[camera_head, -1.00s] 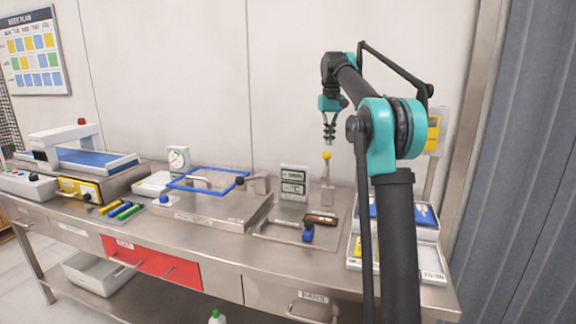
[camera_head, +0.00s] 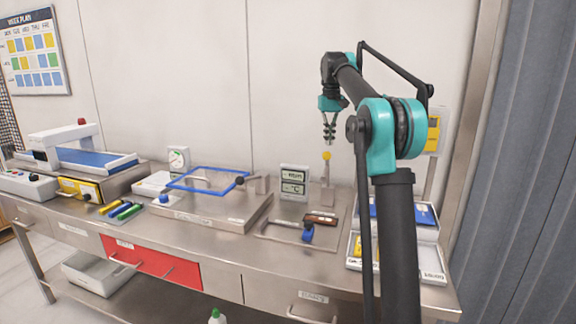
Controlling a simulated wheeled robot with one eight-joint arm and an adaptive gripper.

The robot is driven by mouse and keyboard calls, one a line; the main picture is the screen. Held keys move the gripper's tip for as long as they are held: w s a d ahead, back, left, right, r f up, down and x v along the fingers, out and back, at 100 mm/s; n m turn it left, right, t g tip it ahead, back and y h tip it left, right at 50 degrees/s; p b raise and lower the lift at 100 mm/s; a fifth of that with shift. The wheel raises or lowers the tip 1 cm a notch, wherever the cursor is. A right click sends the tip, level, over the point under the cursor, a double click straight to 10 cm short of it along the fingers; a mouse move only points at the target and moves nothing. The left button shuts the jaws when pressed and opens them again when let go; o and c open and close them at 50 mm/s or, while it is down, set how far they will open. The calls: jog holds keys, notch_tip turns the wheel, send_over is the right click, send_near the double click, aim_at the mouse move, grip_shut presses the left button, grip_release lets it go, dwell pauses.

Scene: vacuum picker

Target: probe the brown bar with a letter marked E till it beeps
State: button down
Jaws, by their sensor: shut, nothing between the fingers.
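A dark brown bar (camera_head: 320,221) lies on a steel tray (camera_head: 275,231) at the right of the bench; a letter on it is too small to read. A thin probe-like stand with a yellow ball (camera_head: 326,155) on top rises behind the bar. My gripper (camera_head: 329,143) points down just above the yellow ball, with its fingers shut and nothing seen between them. Whether the fingertips touch the ball cannot be told. A small display box (camera_head: 293,182) with a °C mark stands left of the probe.
A blue-knobbed item (camera_head: 308,234) sits at the tray's front. White bins with a blue insert (camera_head: 405,214) stand to the right. A steel plate with a blue frame (camera_head: 208,180), coloured bars (camera_head: 121,209) and a conveyor machine (camera_head: 85,150) stand to the left.

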aim_at(327, 152)
jog(key=shift+f, duration=0.1)
jog(key=shift+f, duration=1.55)
jog(key=shift+s+a+f, duration=0.15)
jog(key=shift+s+f, duration=0.1)
jog(key=shift+s, duration=0.25)
jog(key=shift+s+a, duration=0.1)
jog(key=shift+s, duration=0.05)
jog(key=shift+s+a+f, duration=0.2)
jog(key=shift+s+f, duration=0.15)
jog(key=shift+s, duration=0.4)
